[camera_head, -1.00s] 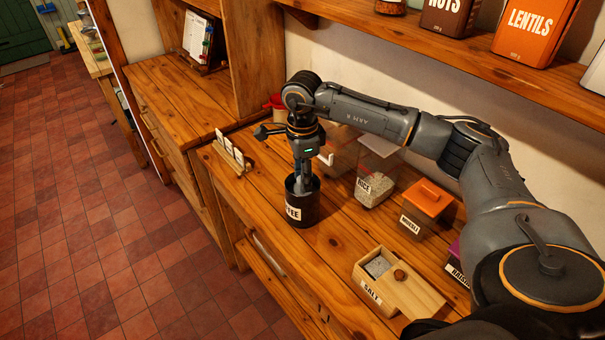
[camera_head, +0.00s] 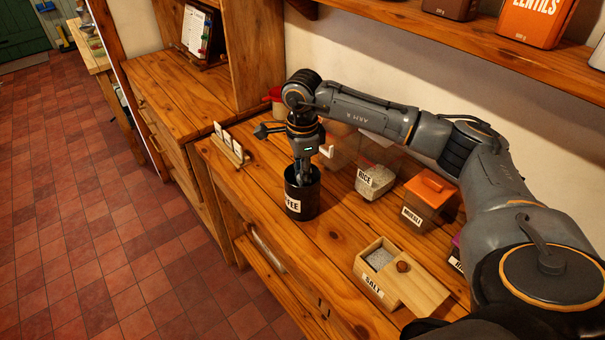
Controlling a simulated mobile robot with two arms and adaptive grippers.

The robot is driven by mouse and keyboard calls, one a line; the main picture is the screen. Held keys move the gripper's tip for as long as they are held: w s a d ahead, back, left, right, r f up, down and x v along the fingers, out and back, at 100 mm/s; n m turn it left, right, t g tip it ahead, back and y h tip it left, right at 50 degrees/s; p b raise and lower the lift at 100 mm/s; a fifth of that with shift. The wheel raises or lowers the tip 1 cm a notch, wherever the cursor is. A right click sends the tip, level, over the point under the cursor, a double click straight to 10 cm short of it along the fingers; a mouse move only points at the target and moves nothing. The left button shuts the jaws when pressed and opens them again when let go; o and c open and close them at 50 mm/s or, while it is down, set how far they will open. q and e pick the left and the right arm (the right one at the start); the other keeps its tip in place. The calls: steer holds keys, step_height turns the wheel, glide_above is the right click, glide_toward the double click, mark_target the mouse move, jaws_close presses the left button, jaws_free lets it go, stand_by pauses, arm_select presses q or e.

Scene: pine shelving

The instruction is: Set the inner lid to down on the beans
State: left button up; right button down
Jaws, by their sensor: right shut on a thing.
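A black canister (camera_head: 301,204) with a white label ending in "FEE" stands upright on the wooden counter. My right gripper (camera_head: 304,176) points straight down with its fingers inside the canister's mouth. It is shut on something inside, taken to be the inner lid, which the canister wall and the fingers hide. The beans are also hidden from this angle. My left gripper is not in view.
Right of the canister stand a clear rice container (camera_head: 375,182), an orange-lidded box (camera_head: 428,193) and a wooden salt box (camera_head: 373,280) with its lid slid aside. A card holder (camera_head: 230,150) sits at the counter's left edge. A shelf (camera_head: 450,60) hangs above.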

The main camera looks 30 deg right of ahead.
steer(key=c, duration=1.4)
jaws_free()
steer(key=shift+s+f, duration=0.1)
steer(key=shift+f, duration=0.15)
steer(key=shift+r, duration=0.25)
step_height(320, 180, up, 12)
steer(key=shift+f, duration=0.25)
steer(key=shift+f, duration=0.1)
